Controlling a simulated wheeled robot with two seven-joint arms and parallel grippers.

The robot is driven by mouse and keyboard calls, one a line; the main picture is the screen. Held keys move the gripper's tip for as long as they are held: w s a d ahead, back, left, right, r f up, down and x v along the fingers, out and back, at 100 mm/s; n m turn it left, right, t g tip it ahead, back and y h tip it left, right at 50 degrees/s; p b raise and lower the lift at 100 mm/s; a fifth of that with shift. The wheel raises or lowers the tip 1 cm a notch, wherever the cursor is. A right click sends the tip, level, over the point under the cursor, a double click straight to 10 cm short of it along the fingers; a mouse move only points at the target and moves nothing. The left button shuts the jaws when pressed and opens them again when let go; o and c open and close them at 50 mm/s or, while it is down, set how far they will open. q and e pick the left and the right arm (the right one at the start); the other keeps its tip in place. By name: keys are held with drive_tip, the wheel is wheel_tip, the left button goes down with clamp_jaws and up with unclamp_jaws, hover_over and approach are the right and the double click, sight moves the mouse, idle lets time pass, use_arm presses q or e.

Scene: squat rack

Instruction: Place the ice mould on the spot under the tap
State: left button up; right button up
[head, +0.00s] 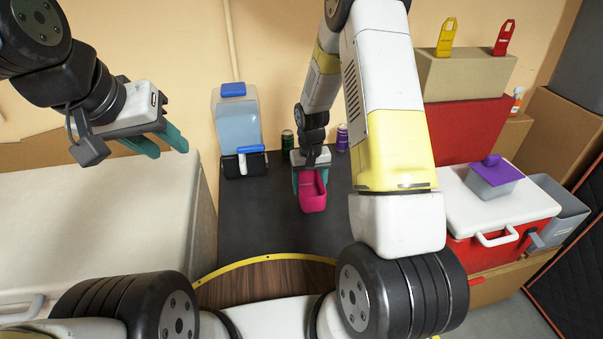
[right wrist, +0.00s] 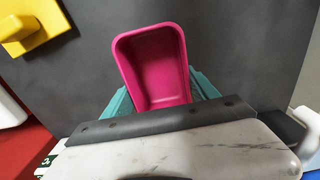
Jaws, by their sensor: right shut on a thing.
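The ice mould is a pink open-topped tray (head: 313,192); it fills the middle of the right wrist view (right wrist: 158,68). My right gripper (head: 310,181) is shut on it, with teal fingers on either side of its near end in the wrist view. The mould is over the dark worktop; its exact height is unclear. The water dispenser (head: 238,120) stands left of and behind it, with a clear bluish tank and blue lid. Its tap area (head: 243,160) is low at the front, above a black base. My left gripper (head: 158,143) is open and empty, up at the left.
The dark worktop (head: 255,225) is mostly clear. Green (head: 288,139) and purple (head: 342,137) cans stand behind my right gripper. A cooler (head: 470,215) with a purple-lidded container (head: 493,178) is at right. A pale chest (head: 100,215) is at left.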

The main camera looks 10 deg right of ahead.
sight(312, 192)
drive_tip(key=shift+f, duration=1.3)
drive_tip(key=shift+f, duration=0.15)
drive_tip(key=o, duration=1.5)
drive_tip(key=shift+c, duration=0.2)
